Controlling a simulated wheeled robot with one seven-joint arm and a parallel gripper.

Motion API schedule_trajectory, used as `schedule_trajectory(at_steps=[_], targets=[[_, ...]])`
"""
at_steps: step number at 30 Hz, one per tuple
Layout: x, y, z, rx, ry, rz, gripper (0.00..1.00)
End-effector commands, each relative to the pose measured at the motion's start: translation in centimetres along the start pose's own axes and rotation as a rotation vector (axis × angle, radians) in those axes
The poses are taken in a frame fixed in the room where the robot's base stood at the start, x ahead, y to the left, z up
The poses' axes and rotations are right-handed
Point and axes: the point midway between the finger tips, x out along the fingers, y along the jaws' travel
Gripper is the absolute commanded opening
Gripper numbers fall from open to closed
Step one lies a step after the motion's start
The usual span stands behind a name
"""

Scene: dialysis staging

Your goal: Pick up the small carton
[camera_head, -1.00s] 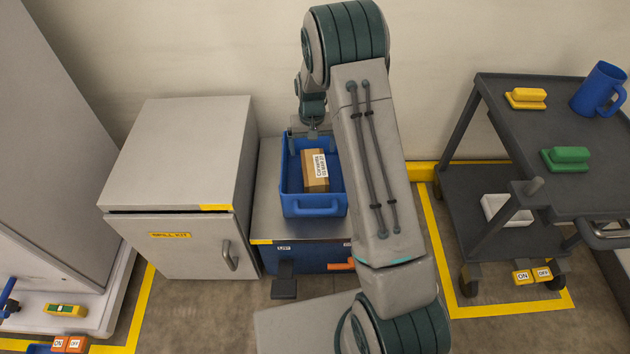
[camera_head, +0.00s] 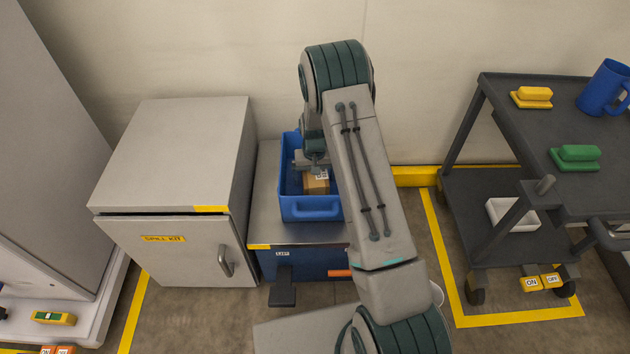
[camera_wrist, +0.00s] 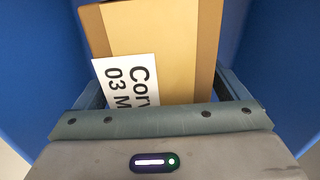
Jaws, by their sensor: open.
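The small carton (camera_head: 317,184) is brown with a white label and lies in the blue bin (camera_head: 310,211). In the wrist view the carton (camera_wrist: 165,50) fills the middle, with its label partly readable. My gripper (camera_head: 312,168) is down inside the bin over the carton and hides its far part. In the wrist view my gripper (camera_wrist: 165,95) is open, with a finger at each side of the carton. The fingertips are mostly hidden, and I cannot tell whether they touch it.
The blue bin's walls stand close around my gripper. A grey spill kit cabinet (camera_head: 175,155) stands to the left. A dark cart (camera_head: 540,125) with a yellow block (camera_head: 533,97), a green block (camera_head: 576,157) and a blue mug (camera_head: 603,90) stands to the right.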

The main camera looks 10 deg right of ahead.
Motion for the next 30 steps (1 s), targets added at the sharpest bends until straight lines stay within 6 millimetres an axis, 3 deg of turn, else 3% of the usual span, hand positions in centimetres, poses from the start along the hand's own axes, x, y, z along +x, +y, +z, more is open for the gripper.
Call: schedule_trajectory(at_steps=[8, 14, 23, 30], targets=[[0.5, -0.1, 0.0, -0.001, 0.002, -0.001, 0.91], [0.5, -0.1, 0.0, -0.001, 0.001, -0.001, 0.35], [-0.1, -0.1, -0.1, -0.001, 0.003, -0.001, 0.34], [-4.3, -0.1, -0.1, -0.001, 0.005, -0.001, 0.34]])
